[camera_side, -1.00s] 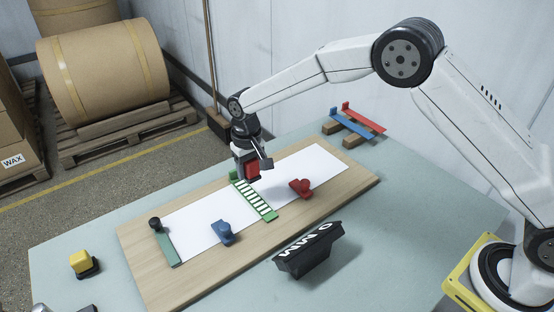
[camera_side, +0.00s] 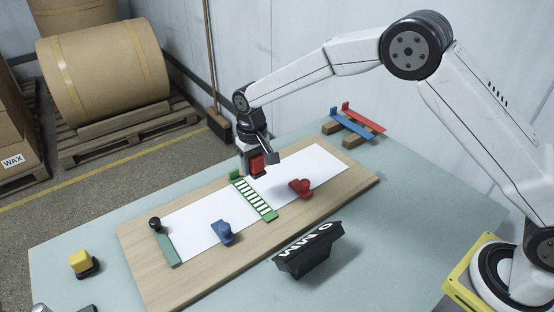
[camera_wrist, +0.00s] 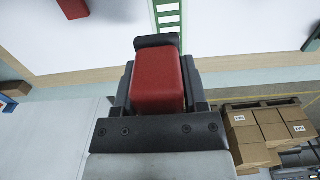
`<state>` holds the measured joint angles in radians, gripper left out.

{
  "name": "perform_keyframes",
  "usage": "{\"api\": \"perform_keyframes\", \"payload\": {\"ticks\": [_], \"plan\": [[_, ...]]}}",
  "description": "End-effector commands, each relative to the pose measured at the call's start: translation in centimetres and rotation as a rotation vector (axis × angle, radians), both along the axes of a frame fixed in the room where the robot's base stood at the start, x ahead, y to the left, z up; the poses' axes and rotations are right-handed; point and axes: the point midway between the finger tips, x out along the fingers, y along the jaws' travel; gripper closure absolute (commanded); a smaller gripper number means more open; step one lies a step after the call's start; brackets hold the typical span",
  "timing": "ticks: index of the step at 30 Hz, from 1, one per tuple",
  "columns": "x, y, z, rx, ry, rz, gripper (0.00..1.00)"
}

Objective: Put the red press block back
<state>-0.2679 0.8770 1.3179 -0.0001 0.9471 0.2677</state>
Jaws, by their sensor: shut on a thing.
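My gripper (camera_side: 255,168) is shut on the red press block (camera_side: 257,160) and holds it above the far edge of the white paper, near the far end of the green slotted strip. In the wrist view, the red block (camera_wrist: 157,82) sits between the jaws with a black piece at its far end. The green slotted strip (camera_side: 253,198) lies across the paper (camera_side: 205,217) on the wooden board (camera_side: 180,285). The block's underside is hard to make out.
A red knobbed piece (camera_side: 300,187) and a blue one (camera_side: 224,232) sit on the paper. A green bar with a black knob (camera_side: 163,245) crosses its left end. A yellow block on a black base (camera_side: 83,264) stands front left. A black lettered block (camera_side: 308,252) stands front right.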

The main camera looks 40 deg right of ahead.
Motion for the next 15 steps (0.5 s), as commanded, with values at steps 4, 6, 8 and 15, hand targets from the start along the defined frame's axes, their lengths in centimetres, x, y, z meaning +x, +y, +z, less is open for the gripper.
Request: {"api": "perform_keyframes", "payload": {"ticks": [4, 6, 8, 15], "plan": [[-0.6, -2.3, 0.8, 0.001, -0.002, -0.004, 0.92], [-1.1, -3.8, 1.2, 0.0, -0.002, -0.005, 0.92], [-1.7, -5.1, 1.6, 0.001, -0.003, -0.006, 0.92], [-4.8, -10.7, 3.1, 0.0, -0.002, -0.006, 0.92]]}}
